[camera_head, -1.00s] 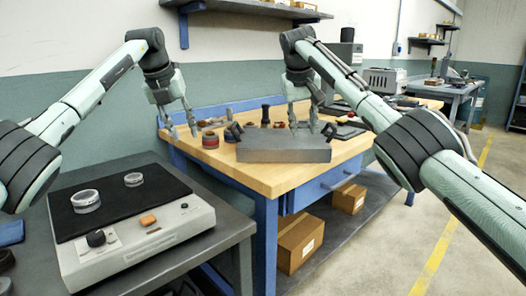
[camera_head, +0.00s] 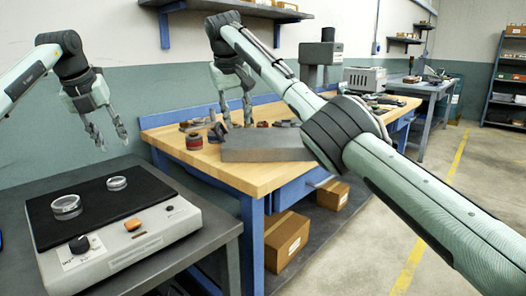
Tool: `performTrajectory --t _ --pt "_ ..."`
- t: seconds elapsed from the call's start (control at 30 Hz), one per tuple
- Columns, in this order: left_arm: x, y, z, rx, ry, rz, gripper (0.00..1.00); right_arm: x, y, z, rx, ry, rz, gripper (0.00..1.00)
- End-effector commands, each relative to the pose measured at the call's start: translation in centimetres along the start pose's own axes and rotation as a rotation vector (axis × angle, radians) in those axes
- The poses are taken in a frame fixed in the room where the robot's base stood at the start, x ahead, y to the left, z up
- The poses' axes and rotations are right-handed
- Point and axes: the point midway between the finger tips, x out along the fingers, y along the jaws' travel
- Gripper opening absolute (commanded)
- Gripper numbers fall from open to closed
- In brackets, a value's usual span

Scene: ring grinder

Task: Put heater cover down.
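The heater cover, which I take to be the flat grey block (camera_head: 262,147), lies on the wooden workbench (camera_head: 243,175) near its front edge. My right arm hides its right end. My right gripper (camera_head: 238,126) has its fingers apart and points down at the block's far left edge. I cannot tell whether they touch it. My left gripper (camera_head: 112,144) is open and empty, in the air above the back of the heater (camera_head: 165,225). The heater is a light box with a black top plate. Two metal rings, a larger one (camera_head: 66,206) and a smaller one (camera_head: 117,183), sit on that plate.
The heater stands on a dark grey table (camera_head: 225,222) at the left. A red-and-dark round part (camera_head: 194,142) and other small parts stand on the bench left of and behind the block. Cardboard boxes (camera_head: 286,240) sit on the bench's lower shelf. A wall shelf (camera_head: 265,11) hangs above.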

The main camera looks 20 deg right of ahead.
Motion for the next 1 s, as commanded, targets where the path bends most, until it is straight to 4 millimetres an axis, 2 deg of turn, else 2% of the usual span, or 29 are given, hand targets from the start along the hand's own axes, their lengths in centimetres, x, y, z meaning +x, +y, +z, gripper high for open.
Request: performTrajectory --t 0.03,0.2,0.4,0.6,1.0 --pt "0.0 0.0 0.0 0.0 0.0 0.0 0.31 -1.3 0.0 -0.1 0.001 0.006 -0.001 0.31" --pt "0.0 0.0 0.0 0.0 0.0 0.0 0.31 -4.9 0.2 0.0 0.003 0.003 0.0 0.31" --pt "0.0 0.0 0.0 0.0 0.0 0.0 0.31 -7.8 0.5 0.1 0.007 0.001 0.002 0.31" --pt "0.0 0.0 0.0 0.0 0.0 0.0 0.31 -8.7 0.6 0.2 0.007 -0.002 0.003 0.31" --pt "0.0 0.0 0.0 0.0 0.0 0.0 0.31 -8.7 0.6 0.2 0.007 -0.002 0.003 0.31"
